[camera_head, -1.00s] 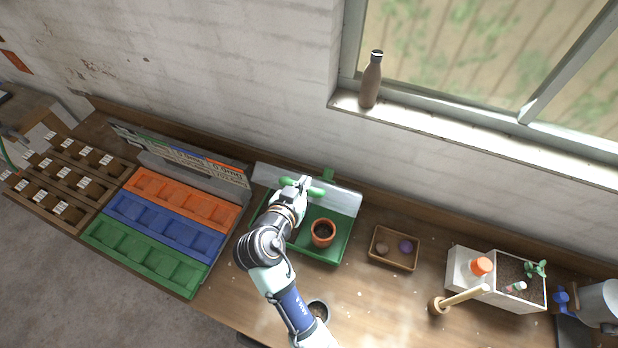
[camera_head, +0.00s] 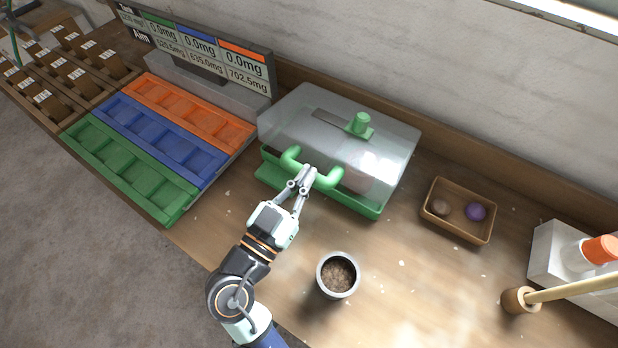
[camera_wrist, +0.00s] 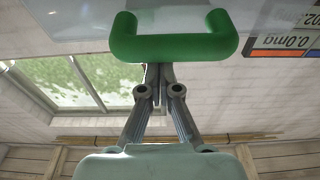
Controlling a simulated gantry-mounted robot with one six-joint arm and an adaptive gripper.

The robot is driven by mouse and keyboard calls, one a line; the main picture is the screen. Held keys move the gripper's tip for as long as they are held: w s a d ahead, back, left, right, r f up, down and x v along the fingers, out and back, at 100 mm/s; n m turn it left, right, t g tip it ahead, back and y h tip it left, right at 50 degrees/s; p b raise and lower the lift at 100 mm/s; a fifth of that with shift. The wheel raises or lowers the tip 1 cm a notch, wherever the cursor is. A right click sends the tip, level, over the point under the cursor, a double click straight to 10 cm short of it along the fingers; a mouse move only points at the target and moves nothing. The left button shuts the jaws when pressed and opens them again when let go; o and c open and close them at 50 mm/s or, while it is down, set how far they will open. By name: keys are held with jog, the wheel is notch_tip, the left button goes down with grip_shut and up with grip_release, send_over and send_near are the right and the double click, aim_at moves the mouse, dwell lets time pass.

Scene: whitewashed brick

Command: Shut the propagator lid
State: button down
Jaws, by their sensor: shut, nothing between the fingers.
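The propagator's clear lid (camera_head: 310,125) lies down over its green base (camera_head: 350,205) on the bench. A thin gap may show along the front edge; I cannot tell if it is fully seated. The green front handle (camera_head: 325,178) is on the lid's near side, and a green knob (camera_head: 361,124) is on top. My gripper (camera_head: 304,178) is shut and empty at the handle, its fingertips close to or touching the bar. In the wrist view the handle (camera_wrist: 172,47) crosses just beyond my fingertips. A terracotta shape (camera_head: 355,178) shows faintly through the lid.
Left are orange, blue and green seed trays (camera_head: 155,145) before a display board (camera_head: 200,52). A grey pot of soil (camera_head: 338,274) stands in front.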

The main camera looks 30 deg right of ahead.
jog(key=shift+s+a+f, duration=0.1)
jog(key=shift+a+f, duration=0.05)
jog(key=shift+f, duration=0.3)
jog(key=shift+r, duration=0.1)
